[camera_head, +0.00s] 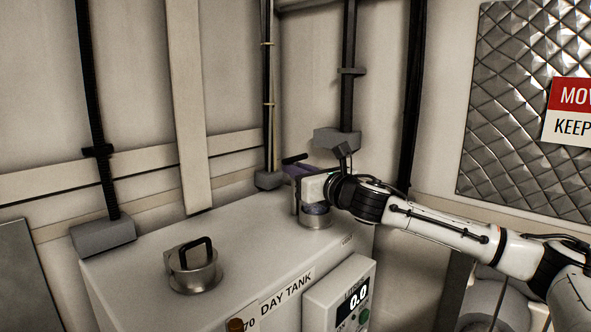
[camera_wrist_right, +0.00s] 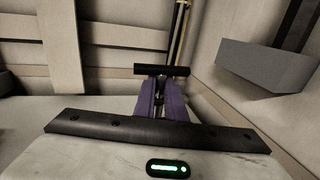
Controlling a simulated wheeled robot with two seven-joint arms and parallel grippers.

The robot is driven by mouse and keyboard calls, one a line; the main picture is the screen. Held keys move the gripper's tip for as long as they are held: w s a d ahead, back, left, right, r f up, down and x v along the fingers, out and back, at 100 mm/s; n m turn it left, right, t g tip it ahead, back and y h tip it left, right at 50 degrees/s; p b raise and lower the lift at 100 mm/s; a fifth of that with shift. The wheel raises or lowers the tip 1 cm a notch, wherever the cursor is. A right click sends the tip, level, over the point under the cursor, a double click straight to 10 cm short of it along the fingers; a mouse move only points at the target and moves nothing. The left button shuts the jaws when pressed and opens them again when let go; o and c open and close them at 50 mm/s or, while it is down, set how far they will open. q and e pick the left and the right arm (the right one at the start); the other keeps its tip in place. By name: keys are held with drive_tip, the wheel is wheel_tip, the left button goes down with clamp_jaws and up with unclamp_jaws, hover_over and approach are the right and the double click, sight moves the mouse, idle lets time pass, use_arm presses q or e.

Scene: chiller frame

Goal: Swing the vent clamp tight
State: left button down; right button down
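The vent (camera_head: 317,219) is a round metal collar at the back right corner of the white tank top. It is partly hidden by my right gripper. The clamp's black bar handle (camera_head: 294,158) sticks out just past the purple fingers; in the right wrist view the bar (camera_wrist_right: 161,71) lies crosswise at the fingertips. My right gripper (camera_head: 296,170) reaches in from the right above the vent. Its purple fingers (camera_wrist_right: 160,95) are close together, with a dark part of the handle between them. The clamp's lower part is hidden. My left gripper is not in view.
A second metal collar with a black handle (camera_head: 194,266) stands on the tank top (camera_head: 245,225) at front left. A display box (camera_head: 340,294) is on the tank's front. Grey conduit boxes (camera_head: 103,235) and (camera_head: 337,139) stand near the wall. The tank top's middle is clear.

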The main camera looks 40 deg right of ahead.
drive_tip(key=shift+m+h, duration=0.3)
drive_tip(key=shift+h, duration=0.1)
drive_tip(key=m+g+h, duration=0.1)
drive_tip(key=h, duration=0.1)
drive_tip(key=m+g+h, duration=0.1)
drive_tip(key=m+h, duration=0.1)
drive_tip(key=shift+w+a+r+h, duration=0.1)
drive_tip(key=shift+a+h, duration=0.1)
drive_tip(key=shift+h, duration=0.2)
drive_tip(key=m+g+h, duration=0.4)
drive_tip(key=h, duration=0.1)
drive_tip(key=shift+m+g, duration=0.4)
drive_tip(key=m+g+h, duration=0.3)
drive_tip(key=g, duration=0.2)
drive_tip(key=shift+m, duration=0.4)
drive_tip(key=shift+d+m+g+h, duration=0.1)
drive_tip(key=shift+m+g+h, duration=0.2)
drive_tip(key=shift+m+g, duration=0.95)
drive_tip(key=shift+m+g+h, duration=0.3)
drive_tip(key=shift+m+g, duration=0.35)
drive_tip(key=shift+g, duration=1.1)
drive_tip(key=shift+m+g, duration=0.4)
drive_tip(key=shift+g, duration=0.1)
drive_tip(key=c, duration=1.8)
unclamp_jaws()
drive_tip(key=shift+d, duration=0.1)
